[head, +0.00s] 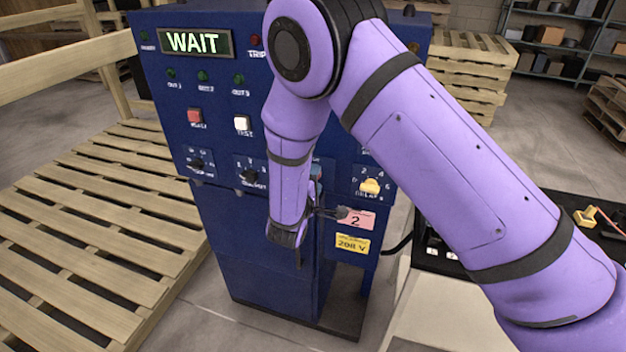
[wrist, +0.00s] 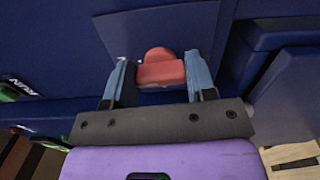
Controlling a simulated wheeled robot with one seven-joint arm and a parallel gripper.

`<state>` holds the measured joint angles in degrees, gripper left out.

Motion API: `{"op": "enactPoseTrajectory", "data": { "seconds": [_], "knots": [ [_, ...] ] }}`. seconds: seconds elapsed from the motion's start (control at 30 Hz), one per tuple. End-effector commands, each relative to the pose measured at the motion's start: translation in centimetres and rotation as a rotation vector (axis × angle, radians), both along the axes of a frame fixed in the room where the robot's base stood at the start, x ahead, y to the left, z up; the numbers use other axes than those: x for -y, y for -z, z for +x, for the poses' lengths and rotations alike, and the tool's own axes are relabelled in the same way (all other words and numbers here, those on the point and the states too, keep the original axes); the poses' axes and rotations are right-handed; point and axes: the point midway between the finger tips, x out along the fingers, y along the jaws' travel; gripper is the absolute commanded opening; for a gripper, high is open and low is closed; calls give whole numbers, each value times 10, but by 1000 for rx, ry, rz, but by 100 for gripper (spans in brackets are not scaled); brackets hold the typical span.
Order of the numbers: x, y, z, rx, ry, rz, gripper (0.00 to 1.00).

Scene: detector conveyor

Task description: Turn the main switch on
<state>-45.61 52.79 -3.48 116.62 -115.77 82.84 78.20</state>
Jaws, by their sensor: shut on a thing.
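In the wrist view a red handle (wrist: 160,72) stands out from a dark blue panel. It looks like the main switch, though no label on it can be read. My gripper (wrist: 158,61) has its two blue-grey fingers on either side of the handle, shut on it. In the head view the blue cabinet (head: 270,285) stands in front of me with a lit display (head: 195,42) reading WAIT. My arm covers part of its right side. A small bit of red and blue shows beside my forearm, but the grip itself is mostly hidden there.
The cabinet front has a red button (head: 195,116), a white button (head: 242,124), dark knobs (head: 250,176) and a yellow knob (head: 371,186). A pink card (head: 356,220) and a yellow 208 V label (head: 352,244) sit lower right. Wooden pallets (head: 90,235) lie left.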

Motion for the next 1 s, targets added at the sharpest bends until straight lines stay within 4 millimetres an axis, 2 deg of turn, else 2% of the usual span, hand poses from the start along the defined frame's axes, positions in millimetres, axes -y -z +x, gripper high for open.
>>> {"op": "enactPoseTrajectory", "data": {
  "seconds": [0.27, 0.7, 0.73, 0.83, 1.0],
  "knots": [
    [1, 1, -1, 22, 1, 62, 27],
    [0, 1, -1, 24, 1, 71, 27],
    [0, 2, -1, 24, 1, 71, 53],
    [0, 1, -1, 24, 0, 71, 76],
    [0, 1, 0, 25, 0, 71, 77]
  ]
}}
